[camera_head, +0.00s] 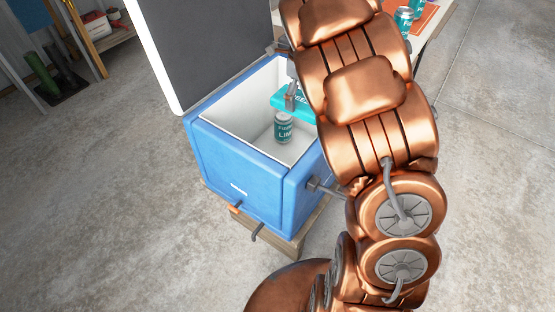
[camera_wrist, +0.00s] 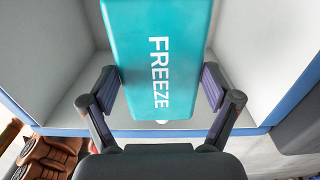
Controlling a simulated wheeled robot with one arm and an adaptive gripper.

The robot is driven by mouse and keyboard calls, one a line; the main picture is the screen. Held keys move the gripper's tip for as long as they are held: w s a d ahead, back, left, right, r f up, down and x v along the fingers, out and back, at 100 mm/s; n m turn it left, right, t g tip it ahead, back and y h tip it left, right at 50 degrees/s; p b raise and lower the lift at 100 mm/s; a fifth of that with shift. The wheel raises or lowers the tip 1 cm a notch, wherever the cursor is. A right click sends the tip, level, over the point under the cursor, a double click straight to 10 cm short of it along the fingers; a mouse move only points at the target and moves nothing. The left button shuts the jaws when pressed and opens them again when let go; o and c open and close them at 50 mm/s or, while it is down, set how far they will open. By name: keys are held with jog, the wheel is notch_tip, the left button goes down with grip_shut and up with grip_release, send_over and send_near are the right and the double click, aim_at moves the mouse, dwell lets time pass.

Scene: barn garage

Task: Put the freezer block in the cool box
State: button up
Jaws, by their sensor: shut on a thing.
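The freezer block (camera_wrist: 183,55) is a teal slab with white "FREEZE" lettering. My gripper (camera_wrist: 160,90) is shut on it, with a finger against each long side in the wrist view. In the head view the block (camera_head: 286,102) is partly hidden by my arm and shows over the open mouth of the cool box. The cool box (camera_head: 240,168) is blue with a white inside, and its lid (camera_head: 212,45) stands open at the back. A teal can (camera_head: 283,128) is upright inside the box, below the block. The right part of the box is hidden by my arm.
The cool box stands on a low wooden support (camera_head: 285,247). A table (camera_head: 438,22) with teal cans (camera_head: 404,17) and an orange mat (camera_head: 424,16) is at the upper right. A shelf (camera_head: 112,38) is at the upper left.

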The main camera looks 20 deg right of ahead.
jog(key=f+b, duration=0.3)
jog(key=f, duration=0.7)
jog(key=f+b, duration=0.3)
jog(key=f, duration=0.8)
jog(key=shift+w+f, duration=0.2)
jog(key=shift+f, duration=0.1)
jog(key=shift+f+b, duration=0.45)
jog(key=shift+f, duration=1.55)
jog(key=shift+f, duration=0.1)
jog(key=o, duration=1.4)
jog(key=shift+d, duration=0.1)
notch_tip(320, 180, up, 12)
jog(key=p, duration=0.3)
jog(key=shift+r, duration=0.2)
